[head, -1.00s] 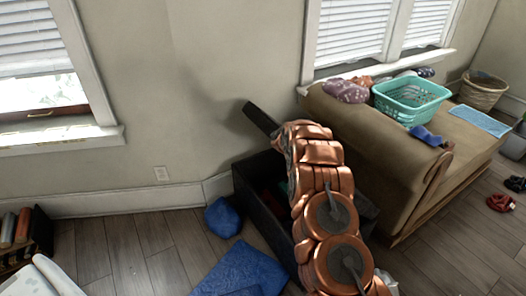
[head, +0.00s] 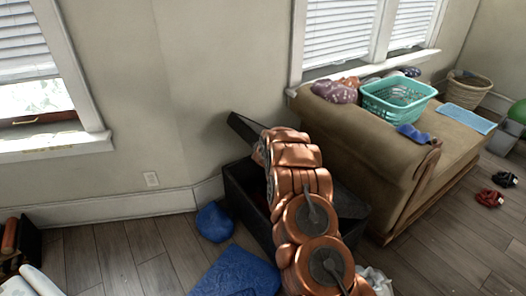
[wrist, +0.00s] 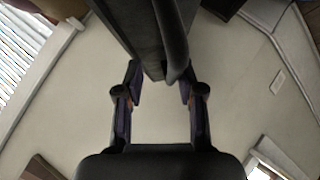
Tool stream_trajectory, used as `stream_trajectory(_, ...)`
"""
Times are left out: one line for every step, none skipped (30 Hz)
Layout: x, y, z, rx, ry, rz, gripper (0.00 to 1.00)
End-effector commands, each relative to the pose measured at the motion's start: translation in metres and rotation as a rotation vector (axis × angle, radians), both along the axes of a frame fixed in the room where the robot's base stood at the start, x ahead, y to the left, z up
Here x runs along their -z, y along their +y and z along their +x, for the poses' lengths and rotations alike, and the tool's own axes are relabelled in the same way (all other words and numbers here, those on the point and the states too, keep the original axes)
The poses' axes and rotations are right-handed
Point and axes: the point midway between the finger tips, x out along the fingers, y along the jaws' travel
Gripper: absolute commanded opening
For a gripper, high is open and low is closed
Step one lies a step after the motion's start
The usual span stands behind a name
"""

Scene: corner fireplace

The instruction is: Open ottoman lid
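The dark ottoman (head: 247,213) stands against the wall, to the left of the brown couch. Its lid (head: 243,128) is up and tilted, with its far edge rising to the left of my arm; the box beneath is open. My arm reaches over the box and covers much of it, hiding my gripper in the head view. In the wrist view my gripper (wrist: 160,86) has its two fingers spread apart. A dark slab, apparently the lid (wrist: 140,35), runs down from the top between the fingers, nearest the left one. I cannot tell whether they touch.
The couch (head: 365,130) stands close on the right, with a teal basket (head: 398,108) on it. A blue bag (head: 214,222) and a blue cloth (head: 237,273) lie on the floor before the ottoman.

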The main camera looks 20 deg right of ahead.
Motion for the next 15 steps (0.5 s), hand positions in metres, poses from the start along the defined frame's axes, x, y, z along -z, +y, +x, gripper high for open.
stream_trajectory(-0.002,0.000,-0.002,0.001,0.000,0.001,0.37)
stream_trajectory(-0.004,0.001,-0.004,0.001,0.000,0.002,0.37)
stream_trajectory(-0.005,0.001,-0.006,0.002,-0.001,0.001,0.37)
stream_trajectory(-0.006,0.002,-0.007,0.002,-0.001,0.001,0.37)
stream_trajectory(-0.007,0.002,-0.008,0.002,-0.001,0.001,0.37)
stream_trajectory(-0.008,0.003,-0.010,0.002,-0.002,0.001,0.37)
stream_trajectory(-0.009,0.003,-0.011,0.001,-0.002,0.000,0.37)
stream_trajectory(-0.010,0.004,-0.012,0.001,-0.002,0.000,0.37)
stream_trajectory(-0.011,0.005,-0.014,0.000,-0.001,0.000,0.37)
stream_trajectory(-0.011,0.005,-0.016,-0.001,-0.001,0.000,0.37)
stream_trajectory(-0.012,0.006,-0.018,-0.002,0.000,0.000,0.37)
stream_trajectory(-0.013,0.007,-0.020,-0.002,0.001,0.000,0.37)
stream_trajectory(-0.014,0.007,-0.021,-0.002,0.002,0.001,0.37)
stream_trajectory(-0.015,0.008,-0.022,-0.002,0.002,0.001,0.37)
stream_trajectory(-0.016,0.008,-0.024,-0.002,0.002,0.002,0.37)
